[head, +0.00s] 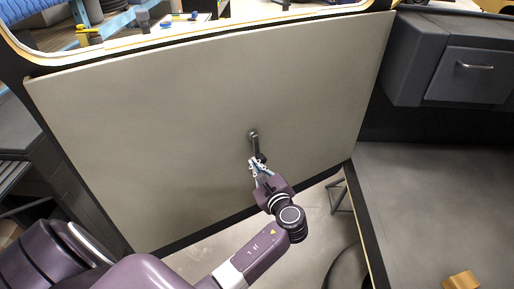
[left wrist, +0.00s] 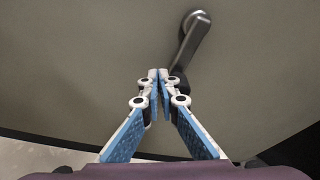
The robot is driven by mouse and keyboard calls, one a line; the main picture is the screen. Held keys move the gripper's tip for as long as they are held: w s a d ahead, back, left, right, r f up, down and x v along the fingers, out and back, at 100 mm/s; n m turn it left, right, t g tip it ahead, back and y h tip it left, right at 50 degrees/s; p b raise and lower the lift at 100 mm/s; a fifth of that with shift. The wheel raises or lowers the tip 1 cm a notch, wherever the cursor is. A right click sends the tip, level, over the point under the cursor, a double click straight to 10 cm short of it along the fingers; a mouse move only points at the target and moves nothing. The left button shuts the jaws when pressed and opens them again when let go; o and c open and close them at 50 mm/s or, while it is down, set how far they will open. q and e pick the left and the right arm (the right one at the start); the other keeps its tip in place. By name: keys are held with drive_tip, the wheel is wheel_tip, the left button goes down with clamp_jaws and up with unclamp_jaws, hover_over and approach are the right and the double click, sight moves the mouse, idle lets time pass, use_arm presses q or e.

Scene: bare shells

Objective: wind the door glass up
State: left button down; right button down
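The grey-beige door panel (head: 180,120) fills the middle of the head view. A dark metal window crank (head: 254,143) sits on it, its arm hanging down from a round hub. In the left wrist view the crank (left wrist: 192,40) slants from the hub at the top down to a dark knob (left wrist: 181,84). My left gripper (head: 256,163) is at the crank's lower end; in the wrist view its fingertips (left wrist: 158,75) are together, just left of the knob. No part of the knob shows between them; contact is unclear. I cannot make out the glass in the window opening. My right gripper is out of view.
A yellow-edged window frame (head: 130,47) runs along the door's top. A dark dashboard with a handled glove box (head: 472,75) is at the right, above a grey floor (head: 430,190). A shelf with tools stands beyond the window. A small orange-tan block (head: 462,281) is at the lower right.

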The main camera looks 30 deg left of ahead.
sight(265, 160)
use_arm(q)
drive_tip(key=shift+w+d+r, duration=0.2)
drive_tip(key=shift+w+d, duration=0.1)
drive_tip(key=shift+w, duration=0.15)
drive_tip(key=shift+w+d+r, duration=0.15)
drive_tip(key=shift+w+d, duration=0.15)
drive_tip(key=shift+w, duration=0.25)
drive_tip(key=shift+w+d, duration=0.35)
drive_tip(key=shift+w, duration=0.1)
drive_tip(key=shift+d+f, duration=0.1)
drive_tip(key=shift+f, duration=0.05)
drive_tip(key=shift+w, duration=0.1)
